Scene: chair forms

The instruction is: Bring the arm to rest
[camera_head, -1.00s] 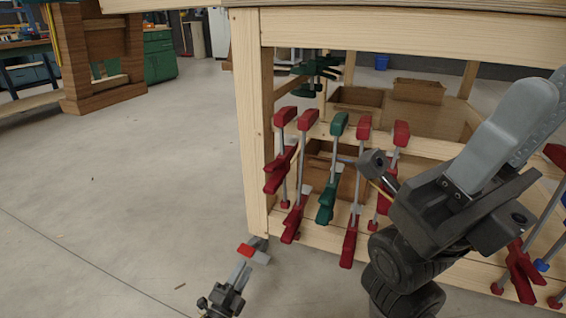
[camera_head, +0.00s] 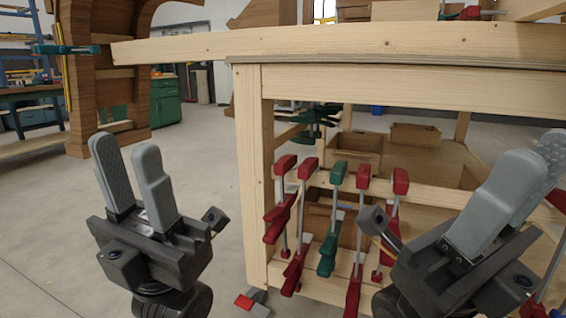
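My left gripper (camera_head: 128,150) is raised at the left of the head view. It points upward, its two grey fingers stand apart, and nothing is between them. My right gripper (camera_head: 530,150) is raised at the right edge, in front of the workbench. Its fingers are also apart, and no object shows between them. Neither gripper visibly touches anything.
A wooden workbench (camera_head: 400,88) stands ahead, its front leg (camera_head: 255,180) between my grippers. Several red and green clamps (camera_head: 338,175) hang on its lower rail. A small red-and-grey piece (camera_head: 245,302) is low by the leg. Floor at left is clear.

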